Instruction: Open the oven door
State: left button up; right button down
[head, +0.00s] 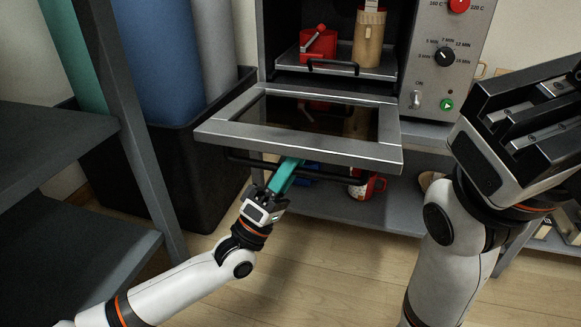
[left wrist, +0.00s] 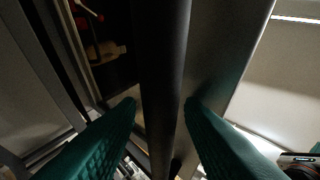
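The oven door (head: 225,133) is folded down and lies about level in front of the oven, its dark glass facing up. Its dark bar handle (head: 240,158) runs below the front edge. My left gripper (head: 290,167) is at this handle, its teal fingers reaching under the door edge. In the left wrist view the dark handle bar (left wrist: 163,80) runs between the two teal fingers of the left gripper (left wrist: 160,104), with small gaps beside it. My right gripper (head: 530,110) is raised at the right, away from the door; its finger opening cannot be made out.
Inside the oven, a red mug-like piece (head: 319,44) and a tan cylinder (head: 369,40) stand on a tray (head: 340,68). The control panel (head: 440,70) is at the right. A red mug (head: 368,186) sits on the shelf below. A dark bin (head: 200,190) stands left.

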pick_arm(q)
jog(key=p+v, duration=0.4)
jog(key=v, duration=0.8)
